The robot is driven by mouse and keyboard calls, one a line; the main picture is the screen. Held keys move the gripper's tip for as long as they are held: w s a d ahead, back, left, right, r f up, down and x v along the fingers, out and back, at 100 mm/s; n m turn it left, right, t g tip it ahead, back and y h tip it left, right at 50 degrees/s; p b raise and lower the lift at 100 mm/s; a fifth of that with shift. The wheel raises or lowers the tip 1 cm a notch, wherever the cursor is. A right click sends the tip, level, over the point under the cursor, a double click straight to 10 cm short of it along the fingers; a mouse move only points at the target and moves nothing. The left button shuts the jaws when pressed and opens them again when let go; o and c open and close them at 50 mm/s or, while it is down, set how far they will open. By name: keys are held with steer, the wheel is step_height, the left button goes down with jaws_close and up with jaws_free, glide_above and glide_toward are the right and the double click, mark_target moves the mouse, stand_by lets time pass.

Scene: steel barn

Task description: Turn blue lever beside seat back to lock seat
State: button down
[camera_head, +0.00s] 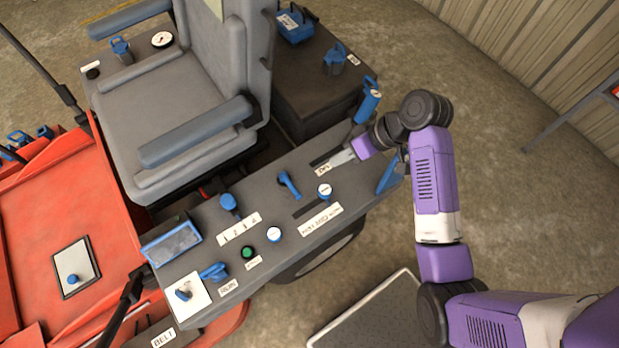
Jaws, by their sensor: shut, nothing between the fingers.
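The grey seat (170,95) stands at upper left, with its upright seat back (238,50). A blue knob-like lever (335,60) sits on the dark box behind the seat back, near a small white label. Another blue handle (368,104) stands upright at the far end of the side console, close to my wrist. I cannot tell for certain which is the seat lock. My gripper (340,158) is shut and empty, low over the console near a slot and a white label. It is apart from both blue handles. My wrist hides part of the console end.
The side console (210,285) carries several blue levers, knobs and labels. The dark box (310,95) also bears a blue block (295,25). A blue armrest (195,132) lies between seat and console. A red body (50,230) is at left. Open floor lies at right.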

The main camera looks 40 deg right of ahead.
mark_target(291, 187)
steer(key=shift+s, duration=0.2)
steer(key=x, duration=0.9)
steer(key=shift+a+f, duration=0.2)
steer(key=a, duration=0.1)
steer(key=a+f, duration=0.1)
steer(key=a, duration=0.1)
steer(key=shift+w, duration=0.1)
steer(key=shift+a+f, duration=0.15)
steer(key=shift+a, duration=0.45)
